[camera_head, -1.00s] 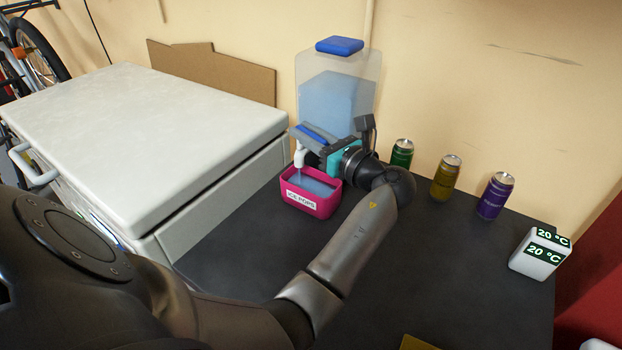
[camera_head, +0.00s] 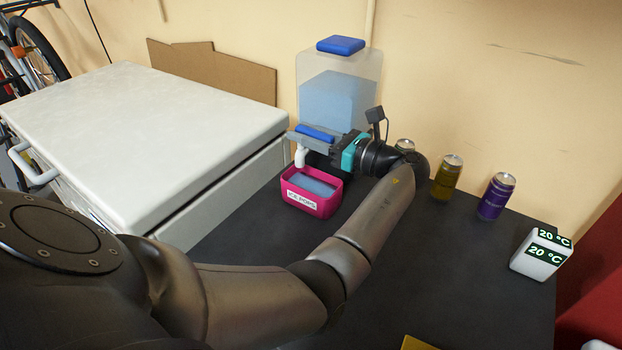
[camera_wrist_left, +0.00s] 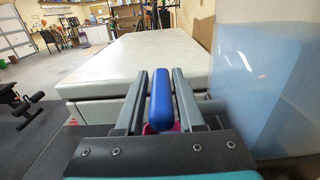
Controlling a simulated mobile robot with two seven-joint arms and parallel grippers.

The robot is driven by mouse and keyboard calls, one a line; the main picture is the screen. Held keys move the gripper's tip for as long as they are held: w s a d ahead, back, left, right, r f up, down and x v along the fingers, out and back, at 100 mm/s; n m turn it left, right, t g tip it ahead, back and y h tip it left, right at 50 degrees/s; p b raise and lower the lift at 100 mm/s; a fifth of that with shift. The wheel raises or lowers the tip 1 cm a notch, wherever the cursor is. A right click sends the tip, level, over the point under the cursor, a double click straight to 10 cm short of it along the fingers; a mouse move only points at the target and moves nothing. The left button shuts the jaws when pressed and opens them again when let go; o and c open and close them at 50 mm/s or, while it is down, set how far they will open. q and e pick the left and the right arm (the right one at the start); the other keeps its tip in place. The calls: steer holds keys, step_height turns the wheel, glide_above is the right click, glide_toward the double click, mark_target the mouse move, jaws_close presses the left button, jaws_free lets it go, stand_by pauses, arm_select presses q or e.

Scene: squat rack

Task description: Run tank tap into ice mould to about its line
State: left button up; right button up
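The tank (camera_head: 340,95) is clear with a blue cap and blue water, against the wall. Its white tap spout (camera_head: 300,156) points down over the ice mould (camera_head: 312,203), a pink tub labelled "ICE POPS" holding pale blue water. I see no stream under the spout; the mould's fill line cannot be made out. My left gripper (camera_head: 312,138) has its fingers along both sides of the blue tap lever (camera_head: 316,133). In the left wrist view the lever (camera_wrist_left: 160,100) sits closely between the fingertips (camera_wrist_left: 160,85). My right gripper is not in view.
A white chest (camera_head: 140,140) stands left of the mould. A gold can (camera_head: 446,178), a purple can (camera_head: 495,197) and a white 20 °C display (camera_head: 541,255) stand to the right. Another can (camera_head: 405,145) is mostly hidden behind my arm. The dark tabletop (camera_head: 450,270) in front is largely clear.

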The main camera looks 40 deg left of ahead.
mark_target(333, 141)
arm_select(q)
steer(key=o, duration=0.3)
steer(key=shift+d+r, duration=0.1)
steer(key=shift+r, duration=0.05)
steer(key=shift+w+d+r+p, duration=0.15)
steer(key=shift+d+p, duration=0.25)
steer(key=shift+d, duration=0.8)
steer(key=shift+w+d, duration=0.15)
steer(key=shift+d, duration=1)
steer(key=shift+w+d, duration=0.15)
steer(key=shift+d, duration=1)
